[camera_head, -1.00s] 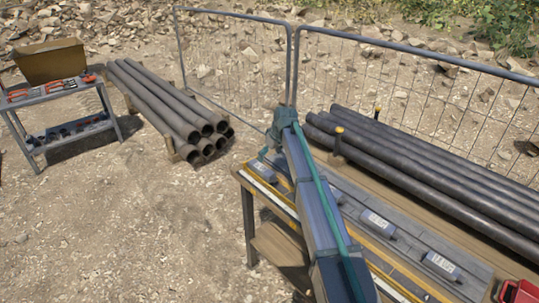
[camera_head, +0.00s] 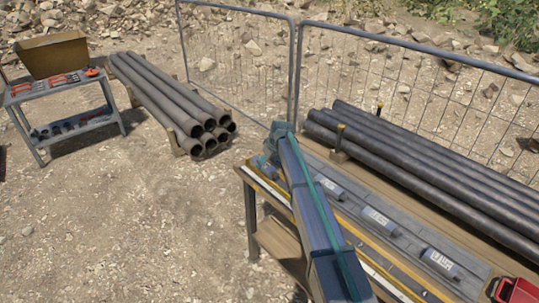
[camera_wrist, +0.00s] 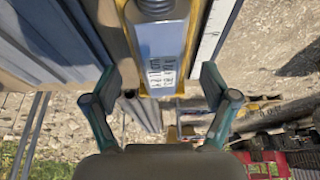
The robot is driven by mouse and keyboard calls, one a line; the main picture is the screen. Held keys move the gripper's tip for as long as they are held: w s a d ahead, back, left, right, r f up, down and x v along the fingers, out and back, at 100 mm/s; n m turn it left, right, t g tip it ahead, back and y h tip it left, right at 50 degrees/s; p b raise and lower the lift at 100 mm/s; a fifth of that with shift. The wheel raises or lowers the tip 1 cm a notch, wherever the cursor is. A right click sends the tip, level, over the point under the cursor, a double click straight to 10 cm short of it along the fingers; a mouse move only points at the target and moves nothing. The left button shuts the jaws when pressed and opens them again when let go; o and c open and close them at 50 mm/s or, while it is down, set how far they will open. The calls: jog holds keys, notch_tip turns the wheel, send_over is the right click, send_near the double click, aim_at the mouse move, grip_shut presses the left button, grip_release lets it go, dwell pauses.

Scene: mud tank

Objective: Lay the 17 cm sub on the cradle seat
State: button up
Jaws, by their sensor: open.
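My gripper (camera_wrist: 160,78) is open in the wrist view, with one finger on each side of a grey-blue labelled piece (camera_wrist: 160,45). A clear gap shows beside each finger. The label text is too blurred to read, so I cannot tell whether this is the 17 cm sub. Yellow edging runs along both sides of the piece. In the head view my gripper (camera_head: 268,158) is over the far left end of the bench (camera_head: 350,225), and my arm hides part of it. Several grey labelled subs lie in a row there, one near the middle (camera_head: 380,221). I cannot make out the cradle seat.
Long dark pipes (camera_head: 430,170) lie behind the bench against a mesh fence (camera_head: 400,85). A pipe stack (camera_head: 180,105) and a tool cart (camera_head: 65,100) stand to the left. A red object (camera_head: 518,291) sits at the bench's right end. The ground left of the bench is clear.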

jog(key=shift+x, duration=1.25)
jog(key=c, duration=1.5)
jog(key=o, duration=1.5)
jog(key=shift+r, duration=0.1)
jog(key=v, duration=1.2)
